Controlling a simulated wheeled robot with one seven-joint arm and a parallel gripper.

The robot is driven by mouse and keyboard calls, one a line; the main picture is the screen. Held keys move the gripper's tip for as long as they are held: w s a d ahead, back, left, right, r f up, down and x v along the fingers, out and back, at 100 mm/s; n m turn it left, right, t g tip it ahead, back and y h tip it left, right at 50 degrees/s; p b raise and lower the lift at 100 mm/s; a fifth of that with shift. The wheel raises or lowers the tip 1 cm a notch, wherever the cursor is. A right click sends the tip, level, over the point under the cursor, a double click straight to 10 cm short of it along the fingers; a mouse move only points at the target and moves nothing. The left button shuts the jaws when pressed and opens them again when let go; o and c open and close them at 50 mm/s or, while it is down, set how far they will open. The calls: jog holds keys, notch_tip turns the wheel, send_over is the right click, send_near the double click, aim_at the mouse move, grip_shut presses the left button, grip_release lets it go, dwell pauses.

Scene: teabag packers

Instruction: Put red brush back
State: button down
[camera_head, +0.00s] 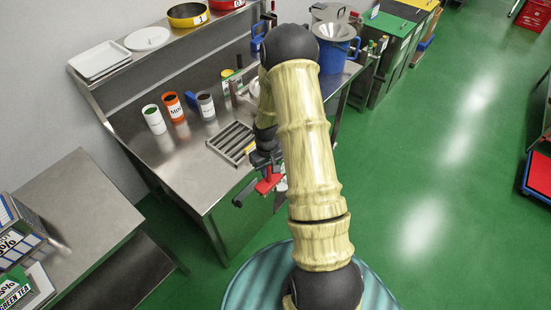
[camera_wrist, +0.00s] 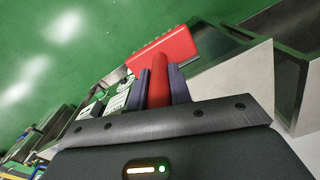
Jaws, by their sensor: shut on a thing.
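The red brush (camera_wrist: 163,52) is held in my gripper (camera_wrist: 158,85), whose two dark fingers close on its red handle in the wrist view. The brush head points away from the gripper, and green floor shows behind it. In the head view the red brush (camera_head: 268,184) shows beside my arm, near the front edge of the steel table. My gripper (camera_head: 262,172) is partly hidden there by the arm. I cannot tell whether the brush touches the table.
The steel table (camera_head: 185,180) holds a slatted metal tray (camera_head: 232,142), several canisters such as the orange one (camera_head: 173,107), and a blue bucket with a funnel (camera_head: 335,48) at the back. Another steel table (camera_head: 85,215) stands at the left. Green floor is free at right.

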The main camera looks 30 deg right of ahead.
jog(key=a+f+b, duration=0.6)
jog(key=a+f, duration=0.4)
jog(key=shift+s+m+b, duration=0.35)
jog(key=shift+s+m, duration=0.05)
jog(key=shift+s, duration=0.05)
